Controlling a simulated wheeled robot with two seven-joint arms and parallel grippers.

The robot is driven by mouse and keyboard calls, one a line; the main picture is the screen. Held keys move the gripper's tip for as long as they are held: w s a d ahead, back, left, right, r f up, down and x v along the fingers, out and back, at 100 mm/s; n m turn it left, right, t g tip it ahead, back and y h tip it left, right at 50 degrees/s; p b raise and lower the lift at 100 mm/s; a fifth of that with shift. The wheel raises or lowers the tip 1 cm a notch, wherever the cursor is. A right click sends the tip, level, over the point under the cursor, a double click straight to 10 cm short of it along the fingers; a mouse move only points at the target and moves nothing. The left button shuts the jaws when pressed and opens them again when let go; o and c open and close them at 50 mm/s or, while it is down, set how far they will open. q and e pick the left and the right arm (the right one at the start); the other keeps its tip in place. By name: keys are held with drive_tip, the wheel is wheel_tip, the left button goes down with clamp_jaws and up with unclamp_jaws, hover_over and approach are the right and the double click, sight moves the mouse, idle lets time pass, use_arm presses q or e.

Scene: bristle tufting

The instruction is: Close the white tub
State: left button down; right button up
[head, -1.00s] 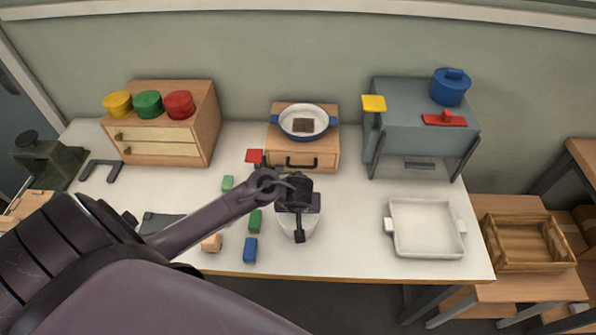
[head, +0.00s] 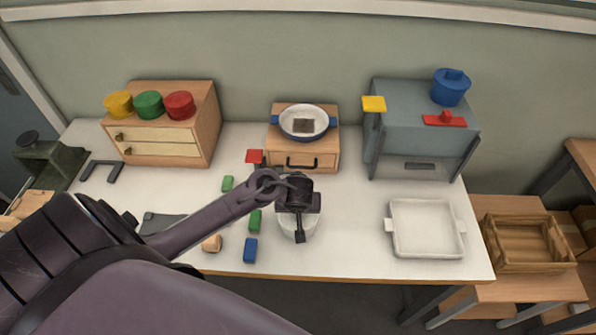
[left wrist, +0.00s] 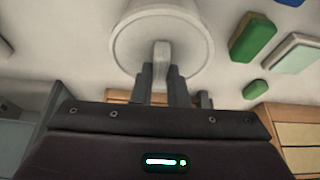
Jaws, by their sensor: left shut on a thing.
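The white tub (head: 309,226) stands near the front edge of the table, in the middle of the head view, mostly hidden under my left gripper (head: 299,236). In the left wrist view a round white lid (left wrist: 187,45) with an upright tab handle (left wrist: 161,53) fills the top middle. My left gripper (left wrist: 161,74) is shut on that tab, one finger on each side. The lid appears to be at the tub's mouth, but I cannot tell whether it is fully seated. My right gripper is not in view.
Green blocks (head: 255,221) and a blue block (head: 250,250) lie just left of the tub. A white tray (head: 427,252) lies to the right, with clear table between. A drawer box (head: 322,155) carrying a pan (head: 304,121) stands behind.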

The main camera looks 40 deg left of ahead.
use_arm(q)
wheel_tip(320, 180, up, 18)
drive_tip(key=p, duration=0.3)
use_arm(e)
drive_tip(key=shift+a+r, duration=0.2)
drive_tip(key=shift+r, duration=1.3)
use_arm(q)
drive_tip(key=shift+d+f, duration=0.15)
drive_tip(key=s+d+f+m+h+b, duration=0.1)
drive_tip(key=s+d+m+b, duration=0.2)
drive_tip(key=d, duration=0.7)
drive_tip(key=s+d+f+m+h+b, duration=0.1)
drive_tip(key=s+d+f+m+b, duration=0.1)
drive_tip(key=d+b, duration=0.5)
drive_tip(key=s+d+m, duration=0.1)
drive_tip(key=s+d, duration=0.1)
drive_tip(key=d, duration=0.2)
drive_tip(key=shift+d+m+t+h, duration=0.15)
drive_tip(key=shift+m+t+h, duration=0.15)
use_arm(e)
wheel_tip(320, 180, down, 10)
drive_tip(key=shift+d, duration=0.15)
use_arm(q)
drive_tip(key=shift+s, duration=0.1)
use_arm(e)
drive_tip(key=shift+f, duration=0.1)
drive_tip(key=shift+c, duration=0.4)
